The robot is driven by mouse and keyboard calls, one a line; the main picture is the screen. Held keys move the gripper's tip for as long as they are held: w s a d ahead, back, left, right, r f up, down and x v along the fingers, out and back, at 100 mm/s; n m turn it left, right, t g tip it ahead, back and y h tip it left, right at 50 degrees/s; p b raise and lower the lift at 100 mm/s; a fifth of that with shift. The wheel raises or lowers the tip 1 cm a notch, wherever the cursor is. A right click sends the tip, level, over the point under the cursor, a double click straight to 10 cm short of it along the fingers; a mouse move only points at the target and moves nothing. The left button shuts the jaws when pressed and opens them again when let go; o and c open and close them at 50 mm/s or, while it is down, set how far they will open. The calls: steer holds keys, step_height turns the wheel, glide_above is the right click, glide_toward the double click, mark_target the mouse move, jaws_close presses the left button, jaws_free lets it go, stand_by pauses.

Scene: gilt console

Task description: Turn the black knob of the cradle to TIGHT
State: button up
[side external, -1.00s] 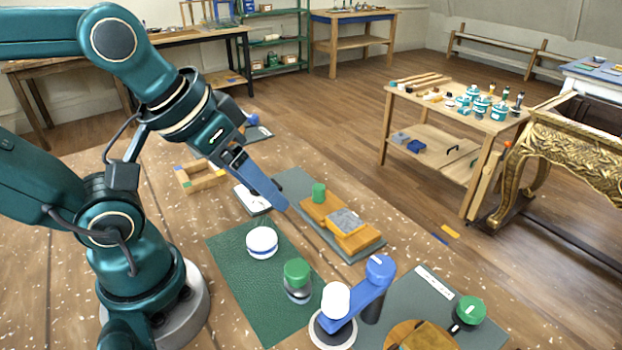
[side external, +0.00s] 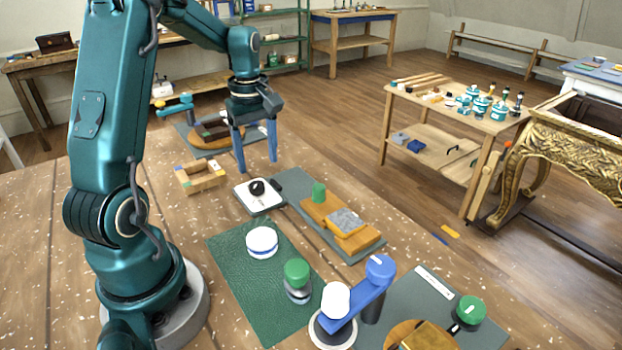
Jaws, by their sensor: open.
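The black knob (side external: 257,187) sits on a white square plate (side external: 249,204) at the left end of the cradle's grey base (side external: 292,180). The cradle carries an orange-brown wooden block (side external: 318,206) with a grey pad (side external: 346,220) and a green knob (side external: 319,193). The marks on the white plate are too small to read. My gripper (side external: 257,167) points down, open and empty, with its two blue fingers apart. In the picture its fingertips are just above the black knob; I cannot tell the exact height or depth gap.
A wooden frame (side external: 201,178) lies left of the knob. Behind it stands a second fixture with a blue arm (side external: 176,107). A green mat (side external: 228,253) in front holds a white round piece (side external: 262,241) and a green-capped jar (side external: 297,277). A blue-armed fixture (side external: 358,298) stands at front right.

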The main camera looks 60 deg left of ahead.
mark_target(256, 184)
steer(key=shift+s+a+f, duration=0.15)
steer(key=shift+s+f, duration=0.05)
steer(key=shift+f, duration=0.2)
steer(key=shift+s+a+f, duration=0.1)
steer(key=shift+s+f, duration=0.1)
steer(key=shift+f, duration=2.35)
jaws_close()
